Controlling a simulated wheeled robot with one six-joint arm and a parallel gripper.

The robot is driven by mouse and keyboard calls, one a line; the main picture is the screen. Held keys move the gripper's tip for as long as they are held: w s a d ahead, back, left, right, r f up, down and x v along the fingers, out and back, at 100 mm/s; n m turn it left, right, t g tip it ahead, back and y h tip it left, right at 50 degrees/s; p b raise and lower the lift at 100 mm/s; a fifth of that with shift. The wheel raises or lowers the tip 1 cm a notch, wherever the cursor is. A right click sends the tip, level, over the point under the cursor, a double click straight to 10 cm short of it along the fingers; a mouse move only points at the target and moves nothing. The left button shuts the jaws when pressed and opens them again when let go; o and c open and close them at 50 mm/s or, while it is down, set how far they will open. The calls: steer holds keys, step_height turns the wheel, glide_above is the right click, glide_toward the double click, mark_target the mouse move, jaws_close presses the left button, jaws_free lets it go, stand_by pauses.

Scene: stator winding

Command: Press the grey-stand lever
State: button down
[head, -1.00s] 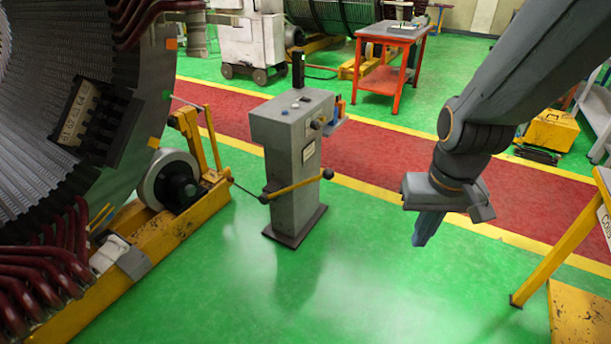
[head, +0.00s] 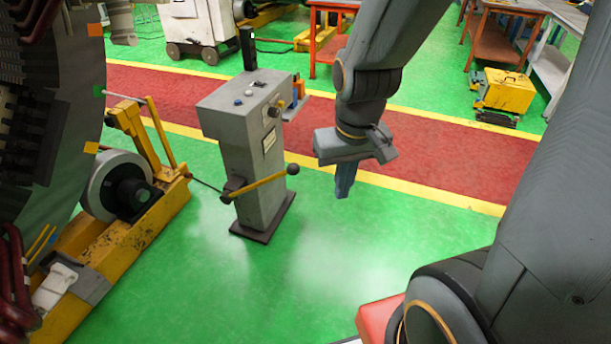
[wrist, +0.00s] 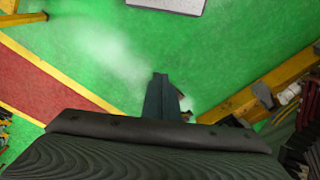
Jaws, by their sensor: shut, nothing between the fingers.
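The grey stand (head: 250,140) stands upright on the green floor, left of centre in the head view. Its yellow lever (head: 258,184) sticks out from the front of the stand, rising to the right and ending in a dark round knob (head: 292,169). My gripper (head: 343,188) hangs in the air with its fingers pointing down, to the right of the knob in the picture and apart from it. Its fingers are together and empty. In the wrist view the dark fingers (wrist: 160,98) point over the green floor.
A yellow stator frame with a grey roller (head: 115,187) stands left of the stand. A red walkway (head: 430,135) with yellow edges runs behind it. An orange table (head: 330,45) and a yellow toolbox (head: 507,90) stand farther back. The green floor in front is clear.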

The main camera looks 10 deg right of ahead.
steer(key=w+a+f+m+g+y+b, duration=0.1)
steer(key=w+f+m+y+b, duration=0.25)
steer(key=f+m+b, duration=0.55)
steer(key=w+a+f+m+g+y+b, duration=0.15)
steer(key=f+m+y+b, duration=0.4)
steer(key=f+b, duration=0.6)
steer(key=w+d+f+m+t+y+b, duration=0.1)
steer(key=w+d+f+m+t+b, duration=0.3)
steer(key=w, duration=0.5)
steer(key=w+d+f+m+t+y+b, duration=0.2)
steer(key=w+d+f+m+t+b, duration=0.3)
steer(key=w+d+m+t+b, duration=0.3)
steer(key=shift+w+d+f+m+t+b, duration=0.35)
steer(key=shift+w+d+m+b, duration=0.25)
steer(key=shift+w+m+b, duration=0.4)
steer(key=shift+w, duration=0.1)
